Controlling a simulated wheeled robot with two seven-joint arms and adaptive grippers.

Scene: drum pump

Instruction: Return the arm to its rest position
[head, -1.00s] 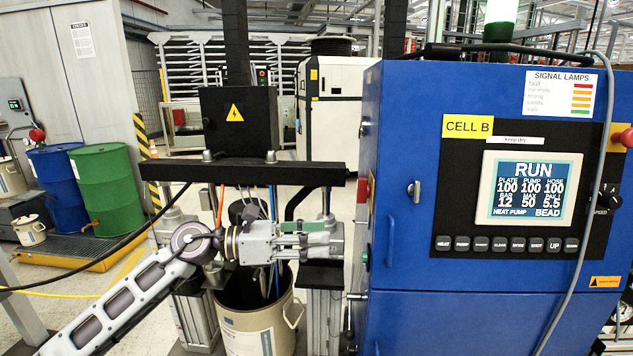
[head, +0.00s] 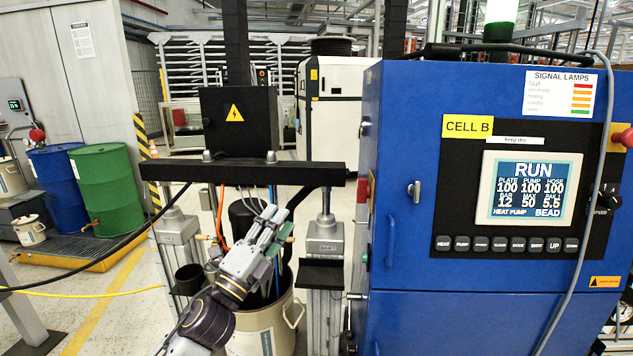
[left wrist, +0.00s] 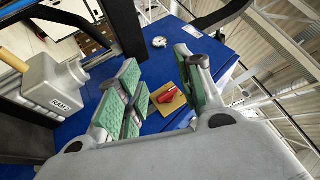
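My left arm comes up from the bottom in the head view. Its left gripper (head: 276,222) points up and to the right, in front of the drum pump's pail (head: 262,330) and below the black crossbar (head: 320,174). The left wrist view shows its green-padded fingers (left wrist: 158,65) spread apart with nothing held between them. Past the fingers, a red rotary switch (left wrist: 167,97) sits on a yellow plate on the blue cabinet, apart from them. My right gripper is in neither view.
The blue cabinet (head: 400,245) stands close on the right, its screen (head: 532,189) reading RUN. A grey post (head: 325,245) stands between gripper and cabinet. A black cable (head: 110,250) crosses on the left. Green (head: 104,190) and blue drums (head: 60,185) stand farther back.

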